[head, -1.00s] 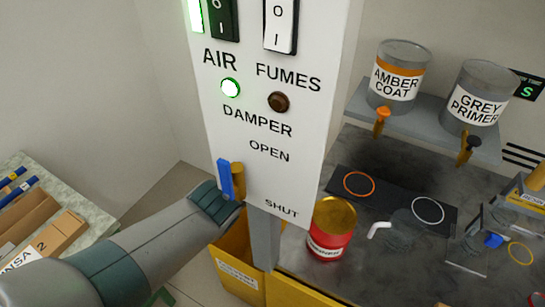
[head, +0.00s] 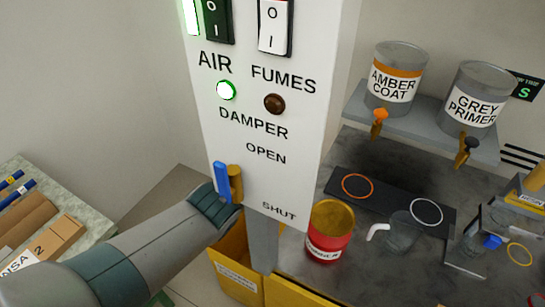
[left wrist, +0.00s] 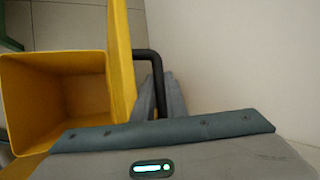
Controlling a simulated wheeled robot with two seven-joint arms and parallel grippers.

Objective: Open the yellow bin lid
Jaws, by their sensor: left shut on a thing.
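The yellow bin (head: 236,276) stands on the floor below the control panel in the head view, partly hidden. In the left wrist view its square opening (left wrist: 58,58) is uncovered and its inside looks empty. The yellow lid (left wrist: 122,55) shows nearly edge-on, standing up beside the opening. A black bar handle (left wrist: 150,54) sticks out from the lid. My left gripper (left wrist: 160,92) is shut on this handle. In the head view the panel hides the gripper's fingers. My right gripper is not in view.
The white control panel (head: 262,180) with a blue-tipped damper lever (head: 222,182) stands close to my left wrist. A bench (head: 300,265) on the right holds a red can (head: 329,232) and a glass mug (head: 400,232). A table with boxes (head: 40,245) is at left.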

